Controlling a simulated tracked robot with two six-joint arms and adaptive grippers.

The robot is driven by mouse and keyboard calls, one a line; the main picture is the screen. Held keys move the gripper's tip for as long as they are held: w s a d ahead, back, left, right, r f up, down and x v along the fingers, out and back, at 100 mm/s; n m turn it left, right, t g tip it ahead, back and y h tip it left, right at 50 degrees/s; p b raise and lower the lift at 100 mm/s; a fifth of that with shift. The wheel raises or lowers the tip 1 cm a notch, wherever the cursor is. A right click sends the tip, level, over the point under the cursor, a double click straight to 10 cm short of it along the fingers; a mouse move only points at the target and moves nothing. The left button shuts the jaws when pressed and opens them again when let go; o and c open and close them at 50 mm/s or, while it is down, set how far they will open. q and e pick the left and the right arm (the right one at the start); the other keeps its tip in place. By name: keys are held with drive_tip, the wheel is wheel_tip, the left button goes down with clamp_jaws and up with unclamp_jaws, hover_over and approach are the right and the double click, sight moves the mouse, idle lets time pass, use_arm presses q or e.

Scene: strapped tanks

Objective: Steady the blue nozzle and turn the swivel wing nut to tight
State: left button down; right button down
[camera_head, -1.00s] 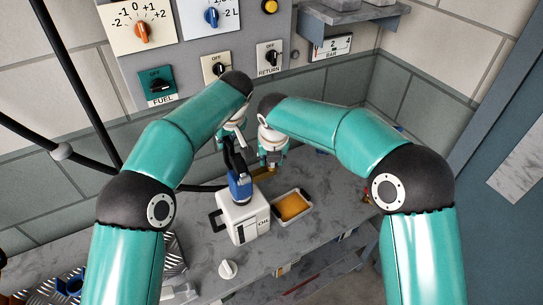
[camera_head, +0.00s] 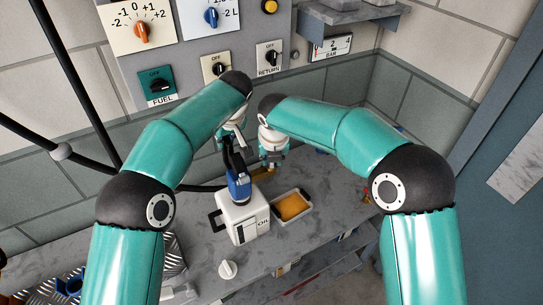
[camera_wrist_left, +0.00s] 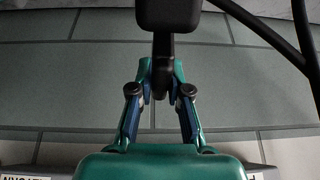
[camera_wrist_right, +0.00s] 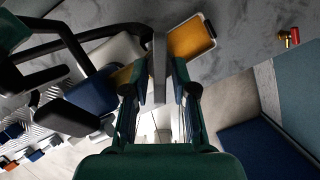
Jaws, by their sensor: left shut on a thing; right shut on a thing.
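The blue nozzle (camera_head: 239,187) stands upright in the top of a white can (camera_head: 243,218) marked OIL. Its black upper part (camera_head: 233,160) rises toward my grippers. My left gripper (camera_wrist_left: 160,78) is shut on a dark post (camera_wrist_left: 163,50) that joins a black block (camera_wrist_left: 168,14), apparently the nozzle's black part. My right gripper (camera_wrist_right: 158,72) is shut on a narrow grey bar (camera_wrist_right: 159,45) where a black arm (camera_wrist_right: 98,34) ends. I cannot tell for certain whether this bar is the swivel wing nut. In the head view my arms hide most of both grips.
A white knob (camera_head: 228,269) lies in front on the counter. The tiled wall and panel with dials (camera_head: 212,18) are close behind. Black pipes (camera_head: 62,152) cross at left.

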drive_tip(key=shift+a, duration=0.3)
drive_tip(key=shift+a+m+h, duration=0.15)
drive_tip(key=shift+m+h, duration=0.25)
drive_tip(key=shift+m, duration=1)
drive_tip(key=c, duration=1.1)
unclamp_jaws()
drive_tip(key=shift+r, duration=0.15)
